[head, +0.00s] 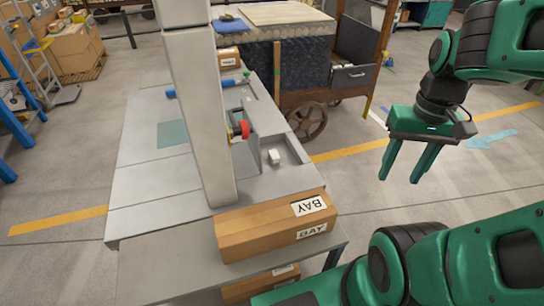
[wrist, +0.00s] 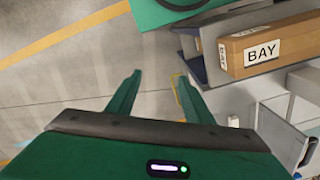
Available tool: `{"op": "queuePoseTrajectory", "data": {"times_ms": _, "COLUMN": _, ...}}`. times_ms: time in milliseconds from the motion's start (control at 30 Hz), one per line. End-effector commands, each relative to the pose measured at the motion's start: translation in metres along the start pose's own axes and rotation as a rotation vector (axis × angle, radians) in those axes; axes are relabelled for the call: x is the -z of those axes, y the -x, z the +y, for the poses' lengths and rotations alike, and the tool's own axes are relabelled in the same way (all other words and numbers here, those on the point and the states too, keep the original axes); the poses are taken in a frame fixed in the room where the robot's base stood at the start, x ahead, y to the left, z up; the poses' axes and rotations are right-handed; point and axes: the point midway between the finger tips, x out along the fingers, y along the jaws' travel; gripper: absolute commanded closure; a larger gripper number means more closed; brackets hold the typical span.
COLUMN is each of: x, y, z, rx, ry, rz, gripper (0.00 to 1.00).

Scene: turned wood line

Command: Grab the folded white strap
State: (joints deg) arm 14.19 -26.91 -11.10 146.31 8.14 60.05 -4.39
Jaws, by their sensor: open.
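A small white item (head: 274,157), which looks like the folded white strap, lies in a shallow grey bay on the workbench (head: 150,190), right of the grey column. It is too small to make out its folds. A small pale spot (wrist: 233,121) at the right in the wrist view may be the same item. My gripper (head: 401,180) hangs over open floor, well to the right of the bench and apart from the white item. Its two green fingers are spread and empty. In the wrist view, only floor shows between the fingertips (wrist: 158,78).
A cardboard box marked BAY (head: 270,225) stands on the bench's near end. A red knob (head: 241,129) and a blue bar (head: 205,87) lie beyond the white item. A wheeled wooden cart (head: 310,85) stands behind. Floor between gripper and bench is clear.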

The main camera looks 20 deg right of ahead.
Motion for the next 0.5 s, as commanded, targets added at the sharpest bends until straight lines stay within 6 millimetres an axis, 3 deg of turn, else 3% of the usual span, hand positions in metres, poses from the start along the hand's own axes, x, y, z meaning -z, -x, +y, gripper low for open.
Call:
{"op": "queuePoseTrajectory", "data": {"times_ms": 233, "x": 0.054, "y": -0.023, "z": -0.032, "rx": 0.061, "ry": 0.366, "rz": -0.057, "gripper": 0.53}}
{"op": "queuePoseTrajectory", "data": {"times_ms": 500, "x": 0.109, "y": -0.066, "z": -0.082, "rx": 0.266, "ry": 0.824, "rz": -0.066, "gripper": 0.53}}
